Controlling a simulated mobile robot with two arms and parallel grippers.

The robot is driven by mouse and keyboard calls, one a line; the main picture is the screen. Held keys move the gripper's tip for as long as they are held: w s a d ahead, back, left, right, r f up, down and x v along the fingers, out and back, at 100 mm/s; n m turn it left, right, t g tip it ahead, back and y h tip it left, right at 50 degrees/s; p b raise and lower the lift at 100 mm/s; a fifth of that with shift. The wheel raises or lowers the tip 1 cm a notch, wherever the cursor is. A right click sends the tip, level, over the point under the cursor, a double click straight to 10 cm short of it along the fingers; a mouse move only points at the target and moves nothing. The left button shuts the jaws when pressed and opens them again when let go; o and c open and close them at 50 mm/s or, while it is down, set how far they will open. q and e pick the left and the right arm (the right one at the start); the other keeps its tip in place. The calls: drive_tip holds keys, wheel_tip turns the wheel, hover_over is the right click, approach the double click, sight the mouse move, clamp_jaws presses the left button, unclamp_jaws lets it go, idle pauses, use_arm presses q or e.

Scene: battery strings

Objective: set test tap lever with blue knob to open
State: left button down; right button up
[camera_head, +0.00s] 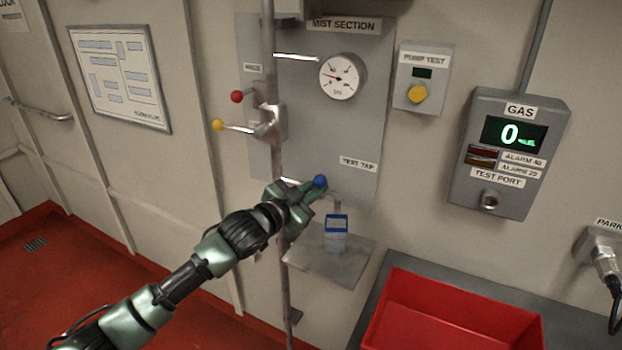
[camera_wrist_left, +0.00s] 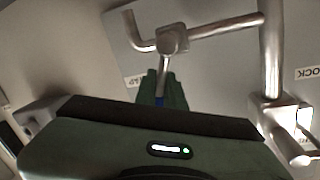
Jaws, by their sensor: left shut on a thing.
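The test tap is on the grey mist section panel, below its TEST TAP label (camera_head: 358,164). Its blue knob (camera_head: 320,181) shows at the tips of my left gripper (camera_head: 312,190) in the head view. In the left wrist view, the tap body (camera_wrist_left: 172,40) is a metal fitting on a pipe with a bent spout, and the lever runs from it in between the green fingers of my left gripper (camera_wrist_left: 162,90). A bit of blue (camera_wrist_left: 159,101) shows between them. My left gripper is shut on the lever at its knob end. My right gripper is out of view.
A blue-and-white container (camera_head: 336,236) stands on a small metal shelf (camera_head: 345,268) under the spout. A vertical pipe (camera_head: 275,160) runs beside my left wrist. Levers with red (camera_head: 237,97) and yellow (camera_head: 218,125) knobs are up left. A red bin (camera_head: 450,315) sits lower right.

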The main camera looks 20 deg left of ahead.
sight(336, 201)
use_arm(q)
drive_tip(key=m, duration=0.1)
drive_tip(key=d+m+p, duration=0.1)
drive_tip(key=m+p, duration=0.1)
drive_tip(key=shift+d+r+y, duration=0.2)
drive_tip(key=shift+r+y, duration=0.05)
drive_tip(key=shift+y, duration=0.05)
drive_tip(key=f+m+p, duration=0.1)
drive_tip(key=m, duration=0.1)
drive_tip(key=d+f+m+y+p, duration=0.1)
drive_tip(key=m, duration=0.1)
drive_tip(key=f+m, duration=0.1)
drive_tip(key=m, duration=0.1)
drive_tip(key=shift+d+g+y+p, duration=0.3)
drive_tip(key=shift+p, duration=0.1)
drive_tip(key=shift+d+f+m, duration=0.1)
drive_tip(key=shift+f+m, duration=0.6)
drive_tip(key=shift+m, duration=0.4)
drive_tip(key=shift+f, duration=0.15)
drive_tip(key=c, duration=1.5)
unclamp_jaws()
drive_tip(key=shift+d+y, duration=0.2)
drive_tip(key=shift+y, duration=0.2)
drive_tip(key=shift+s+a+f, duration=0.1)
